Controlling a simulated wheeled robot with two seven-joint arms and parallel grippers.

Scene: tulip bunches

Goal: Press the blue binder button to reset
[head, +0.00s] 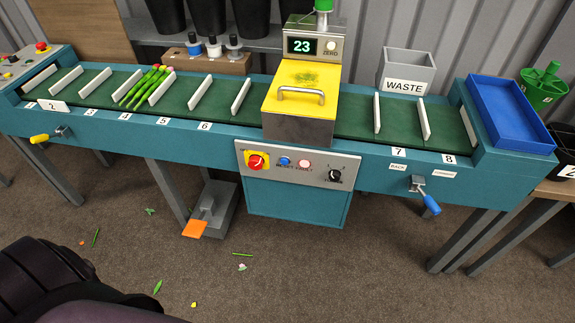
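The blue button (284,161) sits on the grey control panel (316,177) on the front of the teal conveyor, just below the binder. It is next to small lettering that seems to read RESET. Right of it is a pale pink, lit-looking lamp (304,164) near the word FAULT. Left of it is a red switch on a yellow plate (257,161). The binder (299,91) has a yellow lid with a metal handle, and the lid looks shut. Its display (301,46) reads 23 in green. Neither gripper is in view.
Green tulip stems (145,87) lie between white dividers on the green belt. An orange pedal (195,229) stands below. A yellow-handled crank (45,137) and a blue-handled crank (429,202) jut from the front. A blue tray (545,147) is at right. The panel's front is unobstructed.

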